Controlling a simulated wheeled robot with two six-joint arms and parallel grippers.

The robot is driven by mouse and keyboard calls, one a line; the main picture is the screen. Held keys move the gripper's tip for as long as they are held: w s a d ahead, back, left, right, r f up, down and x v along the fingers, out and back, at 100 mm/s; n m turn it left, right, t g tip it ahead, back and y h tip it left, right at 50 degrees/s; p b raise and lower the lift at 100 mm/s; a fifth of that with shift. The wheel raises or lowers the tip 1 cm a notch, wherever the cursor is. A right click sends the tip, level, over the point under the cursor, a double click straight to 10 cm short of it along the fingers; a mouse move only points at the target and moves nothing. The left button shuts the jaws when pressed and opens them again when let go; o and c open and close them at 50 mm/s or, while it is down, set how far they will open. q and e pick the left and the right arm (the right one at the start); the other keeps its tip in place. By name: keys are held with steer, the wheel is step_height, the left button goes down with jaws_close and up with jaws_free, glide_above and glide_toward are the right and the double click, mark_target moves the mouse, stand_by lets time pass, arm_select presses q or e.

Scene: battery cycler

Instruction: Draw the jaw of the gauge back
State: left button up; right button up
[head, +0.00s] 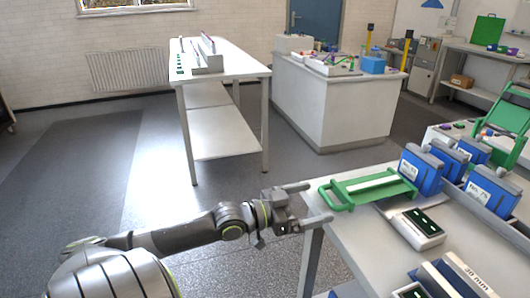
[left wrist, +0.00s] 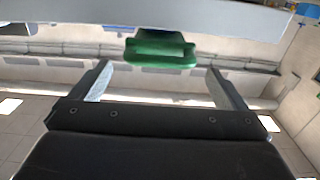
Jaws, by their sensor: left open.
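A green frame with a pale bar along it, which looks like the gauge (head: 372,187), lies at the left edge of the near table. A green loop handle (head: 337,202) sticks out from its left end past the table edge. My left gripper (head: 317,203) is open and level with this handle, just to its left. In the left wrist view the green handle (left wrist: 160,52) shows ahead, centred between the two spread fingers (left wrist: 160,68). The fingers do not appear to touch it. My right gripper is not in view.
Blue labelled blocks (head: 421,170) stand behind and right of the gauge. A white box with dark slots (head: 419,229) and a "30 mm" block (head: 468,273) lie in front. A white bench (head: 225,73) stands further back. The floor left of the table is clear.

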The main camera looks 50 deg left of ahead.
arm_select(q)
steer(key=p+v, duration=0.4)
steer(key=v, duration=0.7)
steer(key=shift+s, duration=0.2)
steer(key=shift+a, duration=0.1)
steer(key=a+f+n+g+y+p, duration=0.15)
steer(key=a+f+y, duration=0.45)
steer(key=a+f, duration=0.65)
steer(key=s+a+f+n+g+y, duration=0.1)
steer(key=s+f+n+g+y, duration=0.15)
steer(key=f, duration=0.55)
steer(key=s+a+f+n+g+y, duration=0.1)
steer(key=s+f, duration=0.3)
steer(key=f, duration=0.5)
steer(key=s+d+f+g+p, duration=0.1)
steer(key=s+d+f+g, duration=0.15)
steer(key=s+f, duration=0.35)
steer(key=s+d+f+g, duration=0.2)
steer(key=s+d+f, duration=0.15)
steer(key=f, duration=0.45)
steer(key=s+d+f+g+h, duration=0.1)
steer(key=s+d+f+g, duration=0.2)
steer(key=s+d+f, duration=0.2)
steer(key=s+d+f+g, duration=0.3)
steer(key=s+d+f, duration=0.3)
steer(key=d, duration=0.6)
steer(key=shift+s+f+h+p, duration=0.2)
steer(key=shift+s+h+p, duration=0.2)
steer(key=shift+s, duration=0.7)
